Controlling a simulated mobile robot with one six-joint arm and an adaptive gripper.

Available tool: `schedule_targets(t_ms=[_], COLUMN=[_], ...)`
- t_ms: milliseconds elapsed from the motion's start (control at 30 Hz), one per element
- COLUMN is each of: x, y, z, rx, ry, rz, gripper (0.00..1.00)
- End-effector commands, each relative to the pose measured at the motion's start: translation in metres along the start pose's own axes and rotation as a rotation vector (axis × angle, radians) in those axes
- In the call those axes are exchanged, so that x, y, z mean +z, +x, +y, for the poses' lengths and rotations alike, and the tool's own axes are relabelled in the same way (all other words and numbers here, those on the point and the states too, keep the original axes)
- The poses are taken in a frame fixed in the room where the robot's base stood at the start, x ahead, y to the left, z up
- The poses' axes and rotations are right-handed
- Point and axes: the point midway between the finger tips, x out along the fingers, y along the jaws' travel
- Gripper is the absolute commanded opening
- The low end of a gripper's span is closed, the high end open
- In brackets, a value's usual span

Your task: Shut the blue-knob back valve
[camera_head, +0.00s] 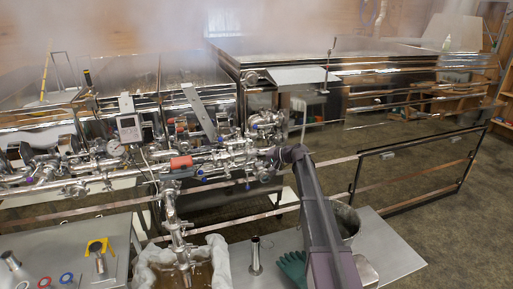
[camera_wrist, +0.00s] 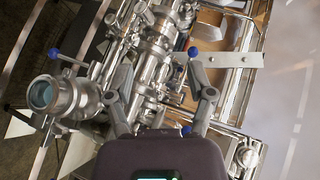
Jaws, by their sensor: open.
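Several small blue knobs show on the shiny steel pipework (camera_head: 225,160). In the wrist view, one blue knob (camera_wrist: 192,52) is by the tip of my right finger; I cannot tell if they touch. Another blue knob (camera_wrist: 53,53) is at upper left, outside my left finger, and a third blue knob (camera_wrist: 186,130) is low beside the right finger's base. I cannot tell which belongs to the back valve. My gripper (camera_wrist: 160,85) is open, with pipework beyond and between its fingers. In the head view my arm reaches the right end of the pipework, and the gripper is hard to make out.
The large steel evaporator pan (camera_head: 340,75) stands behind, under steam. An orange grip (camera_head: 181,162) and a gauge (camera_head: 115,149) are on the pipes. A metal table (camera_head: 385,245) in front holds a bucket (camera_head: 345,222) and teal gloves (camera_head: 293,268). Pipes crowd the gripper closely.

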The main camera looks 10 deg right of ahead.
Motion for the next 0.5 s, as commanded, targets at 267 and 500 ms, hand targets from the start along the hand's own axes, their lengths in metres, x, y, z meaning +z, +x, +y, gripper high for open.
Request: schedule_targets(t_ms=[267, 500], x=[0.123, 0.230], y=[-0.004, -0.033], z=[0.056, 0.112], rx=[0.284, 0.594], ry=[-0.065, -0.121], rz=[-0.130, -0.246], gripper=[0.69, 0.69])
